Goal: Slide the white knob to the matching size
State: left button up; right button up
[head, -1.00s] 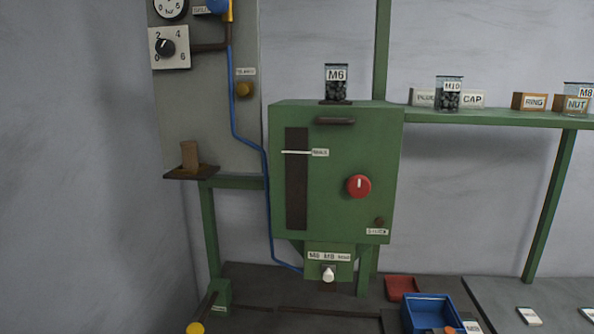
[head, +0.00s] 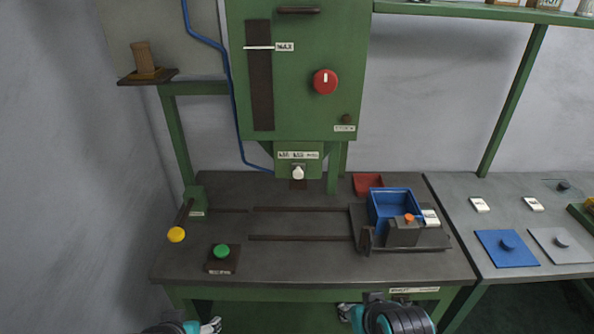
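The white knob (head: 298,172) sits on a small green panel under the green machine cabinet (head: 347,100). A label strip (head: 298,155) with several size marks runs just above the knob, which stands below about its middle. The marks are too blurred to read surely now. My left gripper (head: 208,326) shows only partly at the bottom edge, below the table front. My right gripper (head: 346,311) is also at the bottom edge, partly hidden by my arm. Both are far from the knob, and I cannot make out their finger gaps.
A green button (head: 221,251) and yellow ball knob (head: 176,235) are at the table's left. A blue bin (head: 393,205), red tray (head: 367,184) and grey fixture (head: 402,233) stand right of the rails. A red dial (head: 325,82) is on the cabinet. The table's middle is clear.

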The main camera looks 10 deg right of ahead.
aim_at(298, 175)
jog(key=shift+o, duration=0.5)
jog(key=w+r+m+t+h, duration=0.1)
jog(key=w+r+t+h, duration=0.15)
jog(key=w, duration=0.35)
jog(key=w+d+r+m+t+h, duration=0.1)
jog(key=w+r, duration=0.2)
jog(key=w, duration=0.3)
jog(key=w+r+m+t+h, duration=0.1)
jog(key=w+r+t, duration=0.15)
jog(key=w, duration=0.35)
jog(key=w+a+r+n+t+y, duration=0.2)
jog(key=w+a+r+t, duration=0.3)
jog(key=w+a, duration=0.5)
jog(key=w+b, duration=0.1)
jog(key=w, duration=0.1)
jog(key=w+b, duration=0.1)
jog(key=w, duration=0.2)
jog(key=shift+w+a+r, duration=0.2)
jog(key=shift+w, duration=0.15)
